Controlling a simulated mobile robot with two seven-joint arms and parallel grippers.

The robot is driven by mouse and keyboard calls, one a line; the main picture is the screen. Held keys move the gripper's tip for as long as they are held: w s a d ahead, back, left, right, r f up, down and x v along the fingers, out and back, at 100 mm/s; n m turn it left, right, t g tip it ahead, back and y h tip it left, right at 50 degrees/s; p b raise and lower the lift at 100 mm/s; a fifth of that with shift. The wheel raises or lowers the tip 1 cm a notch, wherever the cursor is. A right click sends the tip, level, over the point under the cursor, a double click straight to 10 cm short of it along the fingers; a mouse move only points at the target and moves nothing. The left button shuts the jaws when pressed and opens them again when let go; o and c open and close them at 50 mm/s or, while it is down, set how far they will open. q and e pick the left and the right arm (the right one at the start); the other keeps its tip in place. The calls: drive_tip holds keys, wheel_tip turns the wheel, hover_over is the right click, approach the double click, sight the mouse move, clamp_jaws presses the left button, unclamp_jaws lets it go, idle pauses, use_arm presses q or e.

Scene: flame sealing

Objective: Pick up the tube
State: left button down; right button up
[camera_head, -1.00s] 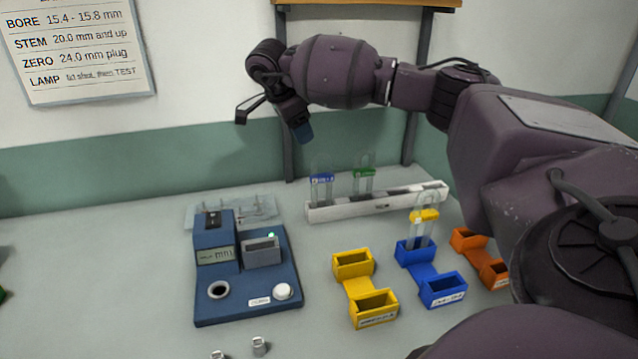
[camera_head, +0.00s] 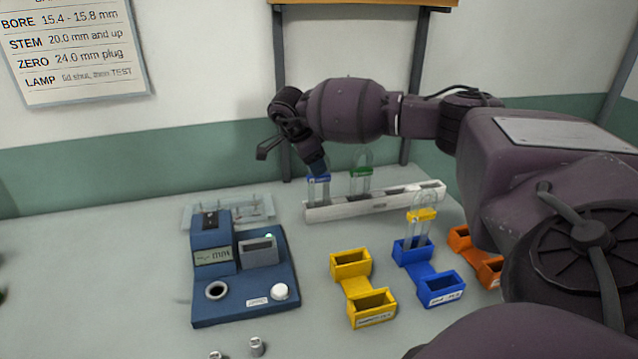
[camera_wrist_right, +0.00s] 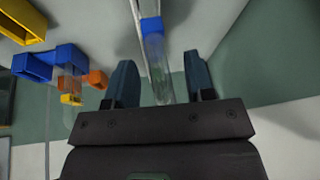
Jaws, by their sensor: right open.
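A clear tube with a blue band (camera_head: 318,190) stands upright in the left part of the white rack (camera_head: 376,204). In the right wrist view the blue-banded tube (camera_wrist_right: 157,55) lies between the two fingers, with a gap on each side. My right gripper (camera_head: 317,166) is open at the top of this tube and hides its upper end in the head view. A second tube with a green band (camera_head: 361,172) stands in the rack to its right. A tube with a yellow band (camera_head: 422,215) stands in the blue holder (camera_head: 415,254). My left gripper is not in view.
A blue gauge device (camera_head: 243,307) with a grey block and a small display stands left of the rack. A yellow holder (camera_head: 356,287) and an orange holder (camera_head: 460,241) flank the blue one. Small metal plugs (camera_head: 257,346) are at the front.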

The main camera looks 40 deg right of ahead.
clamp_jaws()
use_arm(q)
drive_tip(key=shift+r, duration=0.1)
use_arm(e)
drive_tip(key=shift+r, duration=0.1)
